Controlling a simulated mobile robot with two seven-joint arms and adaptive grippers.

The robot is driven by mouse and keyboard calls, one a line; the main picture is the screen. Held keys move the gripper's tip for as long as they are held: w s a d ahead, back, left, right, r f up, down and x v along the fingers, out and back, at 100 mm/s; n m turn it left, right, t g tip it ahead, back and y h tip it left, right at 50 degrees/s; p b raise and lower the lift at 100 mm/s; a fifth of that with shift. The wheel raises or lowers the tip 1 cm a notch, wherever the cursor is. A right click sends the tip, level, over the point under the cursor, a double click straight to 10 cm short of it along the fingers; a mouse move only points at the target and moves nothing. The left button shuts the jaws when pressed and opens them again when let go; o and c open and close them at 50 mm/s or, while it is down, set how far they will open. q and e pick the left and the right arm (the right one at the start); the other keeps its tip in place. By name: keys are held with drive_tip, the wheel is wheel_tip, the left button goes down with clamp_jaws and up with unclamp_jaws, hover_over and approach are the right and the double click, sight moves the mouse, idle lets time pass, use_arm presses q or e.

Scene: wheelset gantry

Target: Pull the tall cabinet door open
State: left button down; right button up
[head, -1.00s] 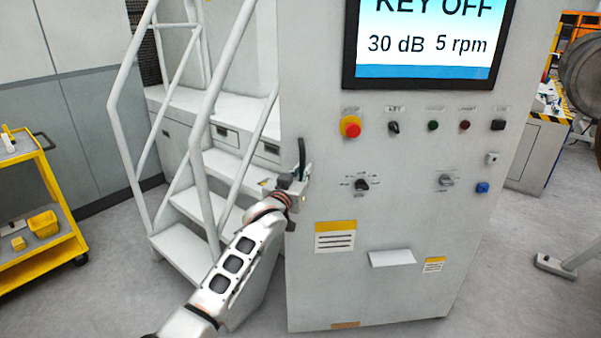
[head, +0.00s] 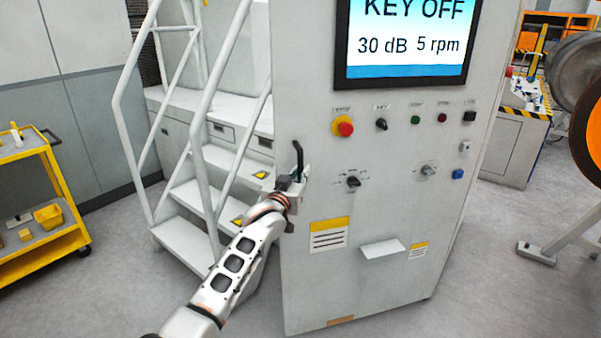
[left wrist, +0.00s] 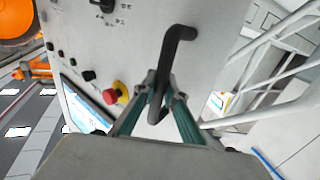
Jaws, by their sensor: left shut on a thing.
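The tall cabinet door (head: 385,215) is a light grey panel with a screen (head: 405,42), buttons and knobs on it. Its dark bent handle (head: 297,155) is at the door's left edge. My left gripper (head: 293,180) is at that edge with its fingers around the handle. In the left wrist view, the green fingers of the left gripper (left wrist: 160,100) are closed on the lower part of the black handle (left wrist: 172,52), whose bent end sticks out beyond them. The door stands at a slant to my view. My right gripper is not in view.
White stairs with railings (head: 200,150) stand just left of the door. A yellow cart (head: 60,215) is at the far left. A metal stand foot (head: 537,253) and a wheel (head: 588,140) are at the right. Grey floor in front is clear.

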use_arm(q)
drive_tip(key=shift+s+a+f, duration=0.1)
drive_tip(key=shift+s, duration=0.35)
drive_tip(key=c, duration=2.3)
unclamp_jaws()
drive_tip(key=shift+o, duration=1.1)
drive_tip(key=shift+a, duration=0.15)
drive_tip(key=shift+s+d, duration=0.1)
drive_tip(key=shift+d, duration=0.1)
drive_tip(key=v, duration=1.2)
